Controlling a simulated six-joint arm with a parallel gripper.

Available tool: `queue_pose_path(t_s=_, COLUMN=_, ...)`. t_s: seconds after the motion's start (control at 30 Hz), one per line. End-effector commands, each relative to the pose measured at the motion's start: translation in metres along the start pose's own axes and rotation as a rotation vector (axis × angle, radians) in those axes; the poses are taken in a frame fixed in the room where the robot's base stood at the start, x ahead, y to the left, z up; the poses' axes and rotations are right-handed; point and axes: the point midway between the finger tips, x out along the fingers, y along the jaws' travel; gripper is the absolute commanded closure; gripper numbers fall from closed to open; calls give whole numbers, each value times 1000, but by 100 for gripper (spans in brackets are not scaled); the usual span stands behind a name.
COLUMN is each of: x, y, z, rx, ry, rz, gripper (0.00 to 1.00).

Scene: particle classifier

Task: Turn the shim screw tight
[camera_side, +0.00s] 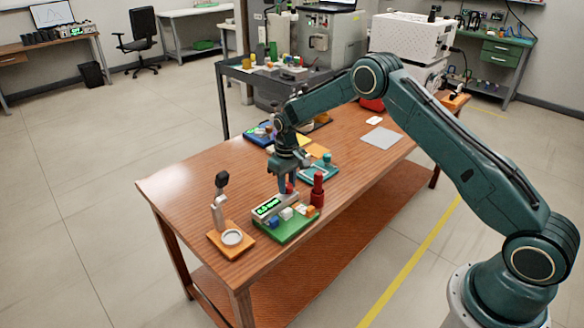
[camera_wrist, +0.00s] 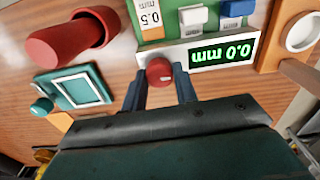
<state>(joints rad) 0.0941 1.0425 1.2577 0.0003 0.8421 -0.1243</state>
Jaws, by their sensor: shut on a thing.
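The shim screw is a small red knob (camera_wrist: 159,72) at the end of a light housing, beside its display. In the wrist view my gripper (camera_wrist: 160,88) has a finger on each side of the knob and is shut on it. In the side view my gripper (camera_side: 287,186) points down at the housing, and the knob (camera_side: 290,188) is partly hidden by the fingers. The green-lit display (camera_wrist: 222,53) appears upside down in the wrist view and seems to read 0.0 mm. The display (camera_side: 268,207) also shows in the side view. The housing stands on a green base (camera_side: 290,232).
White (camera_side: 286,213) and blue (camera_side: 274,222) blocks stand on the green base. A red cylinder (camera_side: 317,189) rises close to my gripper's right. An orange stand with a white ring (camera_side: 232,238) is at the left. A teal tray (camera_side: 322,173) lies behind. The table's left end is clear.

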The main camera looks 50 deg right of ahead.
Motion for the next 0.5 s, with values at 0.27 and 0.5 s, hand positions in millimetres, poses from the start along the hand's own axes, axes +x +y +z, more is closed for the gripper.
queue_pose_path(t_s=0.27, x=0, y=0, z=0, rx=212, ry=1, rz=0, gripper=94)
queue_pose_path(t_s=0.5, x=0, y=1, z=0, rx=438, ry=2, rz=0, gripper=94)
